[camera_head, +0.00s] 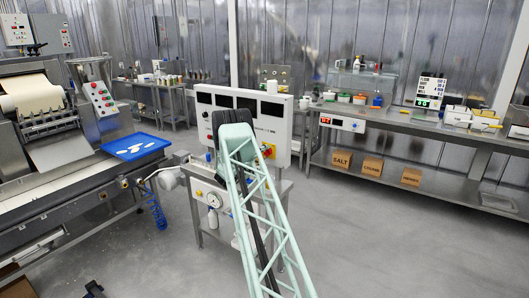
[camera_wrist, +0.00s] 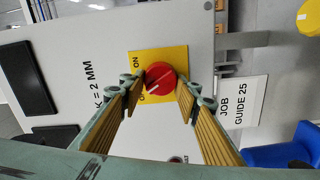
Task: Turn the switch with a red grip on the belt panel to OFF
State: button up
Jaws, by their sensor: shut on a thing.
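The switch with a red grip (camera_wrist: 160,77) sits on a yellow plate (camera_wrist: 147,60) marked ON, with a second label partly hidden. In the wrist view, my gripper (camera_wrist: 162,84) has one finger on each side of the red grip and is shut on it. The grip looks slanted, but I cannot tell which label it points to. In the head view, the yellow plate with red shows on the white belt panel (camera_head: 283,120), beside my arm. My fingers are hidden there behind the arm.
A pasta machine with a blue tray (camera_head: 126,147) stands left. A long steel bench (camera_head: 400,122) with boxes below stands right. The floor at right is clear.

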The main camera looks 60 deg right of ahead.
jog(key=shift+n+p, duration=0.4)
jog(key=shift+n, duration=0.9)
jog(key=o, duration=0.9)
jog(key=shift+c, duration=0.2)
jog(key=shift+a, duration=0.15)
jog(key=a, duration=1.1)
jog(key=shift+w+a, duration=0.2)
jog(key=shift+a, duration=0.15)
